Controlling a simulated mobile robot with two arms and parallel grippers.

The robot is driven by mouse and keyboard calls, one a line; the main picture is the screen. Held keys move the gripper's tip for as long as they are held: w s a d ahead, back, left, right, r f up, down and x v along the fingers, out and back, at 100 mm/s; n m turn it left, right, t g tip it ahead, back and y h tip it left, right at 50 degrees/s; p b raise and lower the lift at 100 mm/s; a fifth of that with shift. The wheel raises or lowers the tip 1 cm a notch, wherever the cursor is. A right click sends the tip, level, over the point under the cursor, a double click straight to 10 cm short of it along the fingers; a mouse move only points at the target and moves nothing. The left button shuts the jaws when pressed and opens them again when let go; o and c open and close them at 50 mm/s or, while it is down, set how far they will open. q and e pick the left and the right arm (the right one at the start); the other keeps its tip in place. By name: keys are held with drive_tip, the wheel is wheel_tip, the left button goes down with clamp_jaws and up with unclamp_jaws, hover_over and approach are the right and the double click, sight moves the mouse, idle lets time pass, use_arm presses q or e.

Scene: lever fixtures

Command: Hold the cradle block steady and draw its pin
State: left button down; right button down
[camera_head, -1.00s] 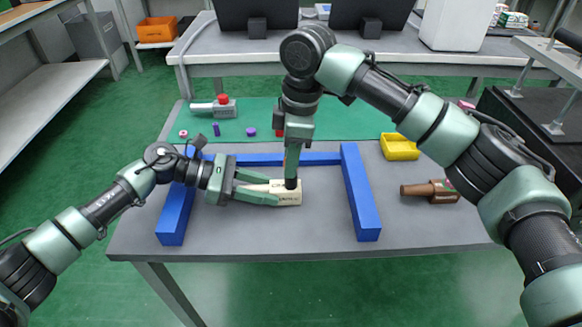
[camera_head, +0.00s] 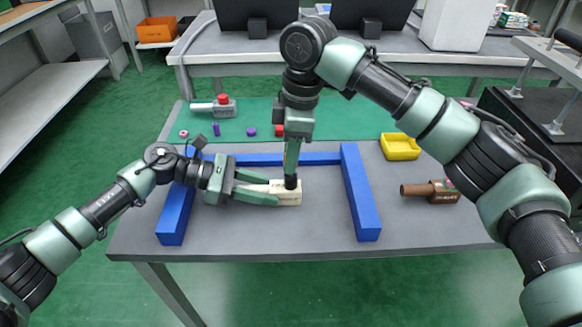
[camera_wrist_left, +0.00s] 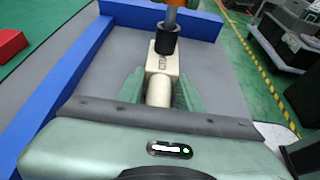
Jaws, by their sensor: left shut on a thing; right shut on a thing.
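The cream cradle block (camera_head: 288,196) lies on the grey table, inside the blue frame. It has a cylindrical cream handle, which shows in the left wrist view (camera_wrist_left: 159,91). My left gripper (camera_head: 262,193) is shut on this handle from the left. The pin's black knob (camera_head: 291,182) stands upright at the block's top; it also shows in the left wrist view (camera_wrist_left: 166,38). My right gripper (camera_head: 291,170) points down from above and is shut on the pin. The pin's lower part is hidden, so I cannot tell how deep it sits.
Blue bars (camera_head: 360,193) border the block on the left, back and right. A brown block with a handle (camera_head: 432,191) and a yellow tray (camera_head: 400,146) are at the right. A grey block with a red top (camera_head: 224,106) and small purple pieces lie on the green mat (camera_head: 340,116).

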drive_tip(key=shift+r, duration=0.2)
drive_tip(key=shift+r, duration=1.95)
drive_tip(key=shift+r, duration=1)
use_arm(q)
drive_tip(key=c, duration=0.9)
unclamp_jaws()
drive_tip(key=shift+o, duration=0.2)
drive_tip(key=v, duration=1.2)
drive_tip(key=shift+f, duration=0.1)
